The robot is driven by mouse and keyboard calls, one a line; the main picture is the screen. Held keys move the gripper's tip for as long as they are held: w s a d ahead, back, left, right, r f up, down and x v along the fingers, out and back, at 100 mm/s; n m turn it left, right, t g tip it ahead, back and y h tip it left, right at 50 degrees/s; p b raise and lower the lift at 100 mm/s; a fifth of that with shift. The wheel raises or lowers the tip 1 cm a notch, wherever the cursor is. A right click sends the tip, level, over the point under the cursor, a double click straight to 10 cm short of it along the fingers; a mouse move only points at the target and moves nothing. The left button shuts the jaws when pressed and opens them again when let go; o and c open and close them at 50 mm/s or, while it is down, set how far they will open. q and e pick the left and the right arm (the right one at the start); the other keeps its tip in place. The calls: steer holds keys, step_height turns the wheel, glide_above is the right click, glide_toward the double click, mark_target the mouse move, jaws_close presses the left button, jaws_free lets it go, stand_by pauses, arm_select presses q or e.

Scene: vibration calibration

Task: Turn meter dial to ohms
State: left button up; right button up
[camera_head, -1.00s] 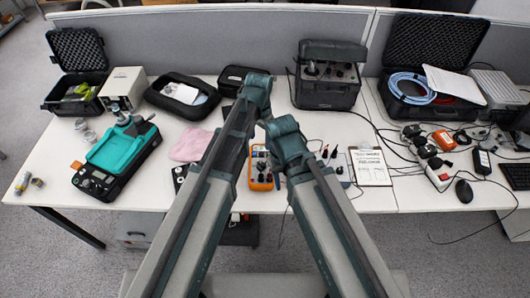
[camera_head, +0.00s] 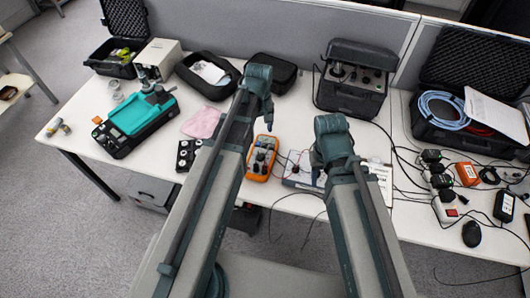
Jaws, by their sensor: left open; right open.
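The orange meter (camera_head: 251,169) lies on the white table in the middle of the view, with dark controls on its face. Its dial setting is too small to read. My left gripper (camera_head: 269,121) hangs from the end of the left arm, just above and beyond the meter's far end in the picture, apart from it as far as I can tell. It is open and holds nothing visible. My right arm ends right of the meter, and its gripper is hidden behind the arm.
A panel with leads (camera_head: 300,183) lies right of the meter. A small black box (camera_head: 184,163) and a pink cloth (camera_head: 203,122) lie to its left. A teal-topped device (camera_head: 140,117) stands further left. A black instrument case (camera_head: 352,98) stands behind; cables clutter the right side.

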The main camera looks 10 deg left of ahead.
mark_target(261, 154)
arm_select(q)
step_height(261, 154, down, 14)
steer(key=b, duration=1.3)
steer(key=shift+b, duration=0.4)
arm_select(e)
step_height(261, 154, down, 14)
steer(key=shift+r, duration=0.1)
arm_select(q)
steer(key=shift+r, duration=0.1)
jaws_close()
